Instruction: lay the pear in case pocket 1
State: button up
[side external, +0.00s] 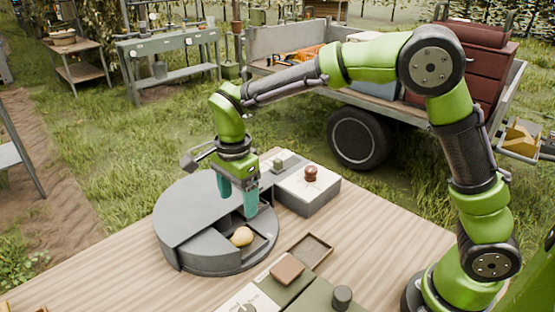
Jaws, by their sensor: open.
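The pear (242,236) is yellow-tan and lies in an open pocket of the round grey case (190,217) on the wooden table. The case has a grey top over most of its round and an open section at its right front. My gripper (237,200) points down over the open section, with its two teal fingers apart. The fingertips are just behind and above the pear, and nothing shows between them. Whether a finger touches the case cannot be told. No pocket number is readable.
A light box with a dark red knob (311,173) stands behind the case to the right. A small empty tray (311,250), a brown block (287,269) and a dark cylinder (342,297) are at the front. Bare wooden table (385,235) lies to the right.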

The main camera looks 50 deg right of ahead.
jog(key=s+d+r+n+t+y, duration=0.2)
jog(key=s+d+r+n+t, duration=0.1)
jog(key=s+d+r+n, duration=0.55)
jog(key=s+d+r+n+t, duration=0.1)
jog(key=s+d+n+t, duration=0.1)
jog(key=s, duration=0.3)
jog(key=s+d+n+t, duration=0.2)
jog(key=s+n, duration=0.1)
jog(key=s, duration=0.2)
jog(key=shift+r, duration=0.35)
jog(key=shift+s+n, duration=0.1)
jog(key=shift+n, duration=0.15)
